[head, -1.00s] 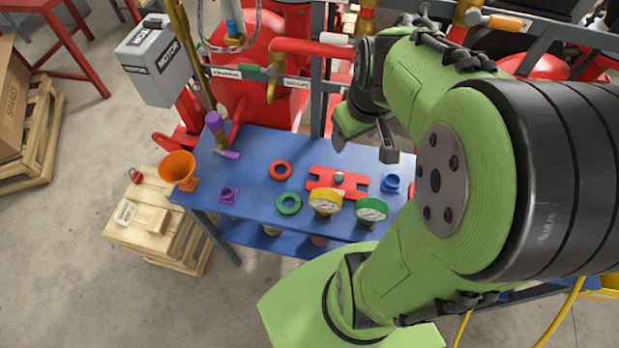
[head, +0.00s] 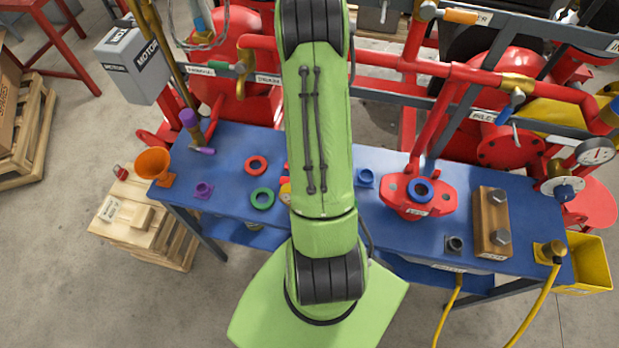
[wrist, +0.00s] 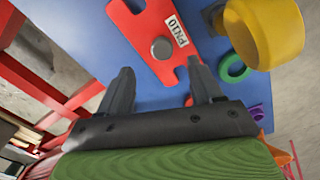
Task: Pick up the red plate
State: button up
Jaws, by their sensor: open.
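The red plate (wrist: 146,28) lies on the blue bench (wrist: 85,25), with a PN10 label and a grey round knob (wrist: 162,48) on top. In the wrist view it runs slantwise across the top middle. In the head view my arm hides nearly all of it. My gripper (wrist: 159,66) is open and empty. Its two fingers stand apart and point toward the plate; the knob shows beyond and between their tips. The right fingertip overlaps the plate's lower right end in the picture; I cannot tell whether they touch. The gripper is hidden behind my arm in the head view.
A yellow gauge (wrist: 262,30) stands close right of the plate in the wrist view, with a green ring (wrist: 232,68) beside it. The head view shows a red ring (head: 257,165), an orange funnel (head: 153,165), a red flanged part (head: 405,210) and a wooden block (head: 489,222).

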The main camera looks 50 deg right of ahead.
notch_tip(320, 180, down, 8)
jog(key=shift+a+f, duration=0.1)
jog(key=shift+f, duration=0.15)
jog(key=shift+r, duration=0.1)
grip_shut()
